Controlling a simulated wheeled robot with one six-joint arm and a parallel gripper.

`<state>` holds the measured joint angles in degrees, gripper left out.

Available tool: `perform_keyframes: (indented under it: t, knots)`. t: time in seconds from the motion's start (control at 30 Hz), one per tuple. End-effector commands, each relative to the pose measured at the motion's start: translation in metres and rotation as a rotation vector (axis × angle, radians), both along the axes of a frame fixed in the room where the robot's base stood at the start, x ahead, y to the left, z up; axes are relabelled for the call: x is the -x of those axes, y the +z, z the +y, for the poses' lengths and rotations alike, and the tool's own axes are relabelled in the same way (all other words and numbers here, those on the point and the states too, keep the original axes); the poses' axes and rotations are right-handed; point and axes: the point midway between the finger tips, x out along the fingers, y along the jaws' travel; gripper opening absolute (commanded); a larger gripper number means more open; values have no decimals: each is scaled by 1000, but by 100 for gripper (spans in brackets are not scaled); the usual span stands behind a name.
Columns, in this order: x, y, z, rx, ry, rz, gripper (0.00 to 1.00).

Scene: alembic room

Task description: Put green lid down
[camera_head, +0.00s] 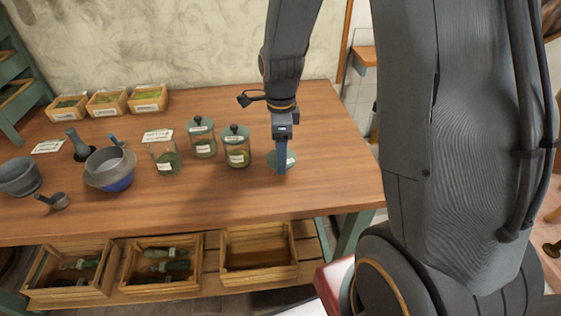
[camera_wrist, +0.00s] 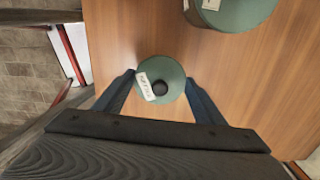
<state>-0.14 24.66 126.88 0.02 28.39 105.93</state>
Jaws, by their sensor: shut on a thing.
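The green lid (camera_head: 272,158) is at the right part of the wooden table, level with or just above its top; I cannot tell if it touches. It is a round disc with a dark knob and a white label, lying flat in the wrist view (camera_wrist: 172,72). My gripper (camera_head: 282,165) points down and is shut on the lid, with one finger on each side of it in the wrist view (camera_wrist: 160,79). An open glass jar (camera_head: 166,160) with green contents stands further left without a lid.
Two lidded jars (camera_head: 203,146) (camera_head: 237,156) stand left of my gripper. A mortar-like bowl (camera_head: 108,170), a dark pot (camera_head: 19,178) and small crates (camera_head: 107,104) stand further left. Bare table (camera_head: 330,130) lies to the right. Wooden trays (camera_head: 258,268) sit on the shelf below.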

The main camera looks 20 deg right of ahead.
Motion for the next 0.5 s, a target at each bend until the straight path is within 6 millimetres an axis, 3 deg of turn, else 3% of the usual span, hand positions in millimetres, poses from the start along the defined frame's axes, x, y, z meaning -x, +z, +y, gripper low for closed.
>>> perform_keyframes:
  t: [0.3, 0.5]
  knots:
    - [1, -36, 0, 0, 0, 3, 42]
    - [0, -40, 0, 0, 0, 0, 42]
